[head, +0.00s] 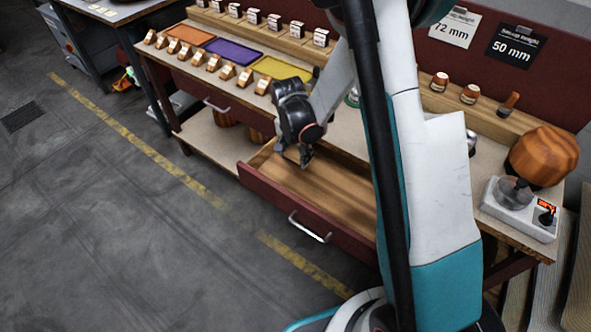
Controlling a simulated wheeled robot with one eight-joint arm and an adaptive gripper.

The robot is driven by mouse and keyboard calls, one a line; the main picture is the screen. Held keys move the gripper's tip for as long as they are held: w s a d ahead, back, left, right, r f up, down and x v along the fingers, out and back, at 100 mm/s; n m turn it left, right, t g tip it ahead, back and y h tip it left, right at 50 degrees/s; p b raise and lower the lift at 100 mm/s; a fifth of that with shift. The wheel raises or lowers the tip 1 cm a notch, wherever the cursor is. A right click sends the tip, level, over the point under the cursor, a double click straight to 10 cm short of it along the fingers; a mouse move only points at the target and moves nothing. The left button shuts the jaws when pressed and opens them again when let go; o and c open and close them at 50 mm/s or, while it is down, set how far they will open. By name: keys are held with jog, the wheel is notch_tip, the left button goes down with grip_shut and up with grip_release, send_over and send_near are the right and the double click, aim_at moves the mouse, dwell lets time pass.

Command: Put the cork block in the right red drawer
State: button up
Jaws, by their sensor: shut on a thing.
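The right red drawer (342,196) is pulled open below the bench top. Its wooden inside looks empty where I can see it, and my arm hides its right end. My gripper (304,160) points down over the back left part of the open drawer. It is shut on the cork block, which is too small and too covered by the fingers to make out clearly. I cannot tell how far the gripper is above the drawer floor.
A shut left drawer (205,95) sits beside it. The bench carries small wooden blocks, an orange tray (190,35), a purple tray (234,51) and a yellow tray (282,68). A control box (515,205) stands at the right. The floor in front is clear.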

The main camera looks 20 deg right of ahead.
aim_at(296, 171)
jog(key=shift+f+b, duration=1)
jog(key=shift+f, duration=2.05)
jog(key=shift+f, duration=0.1)
jog(key=o, duration=1.1)
